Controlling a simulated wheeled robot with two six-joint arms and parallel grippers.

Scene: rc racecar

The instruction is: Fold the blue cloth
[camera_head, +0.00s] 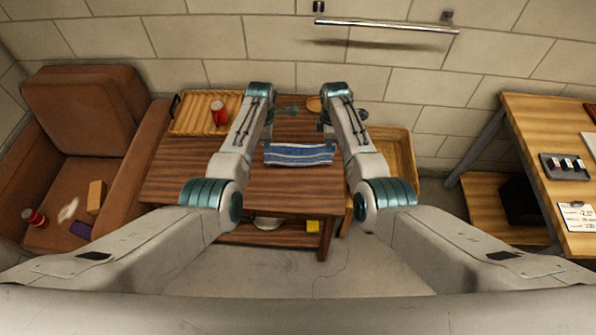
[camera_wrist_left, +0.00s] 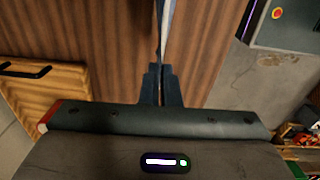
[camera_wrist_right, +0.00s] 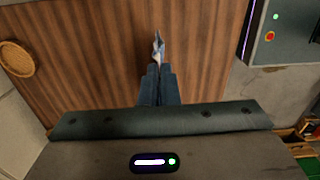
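The blue cloth (camera_head: 298,154), with pale stripes, shows between my arms in front of the wooden table in the head view. It is a narrow edge-on strip in the left wrist view (camera_wrist_left: 164,28) and a short one in the right wrist view (camera_wrist_right: 158,46). My left gripper (camera_wrist_left: 160,67) has its fingers close together with the cloth's strip at their tips. My right gripper (camera_wrist_right: 157,68) is likewise closed at the strip. In the head view the fingertips are hidden by my arms. I cannot tell whether the cloth's lower edge touches the table.
The wooden table (camera_head: 180,185) carries a tray (camera_head: 190,108) with a red can (camera_head: 219,113) at the back left. A round wicker piece (camera_wrist_right: 16,58) lies on the table. A brown armchair (camera_head: 85,105) stands left, a wooden seat (camera_head: 400,150) right, and a desk (camera_head: 545,125) further right.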

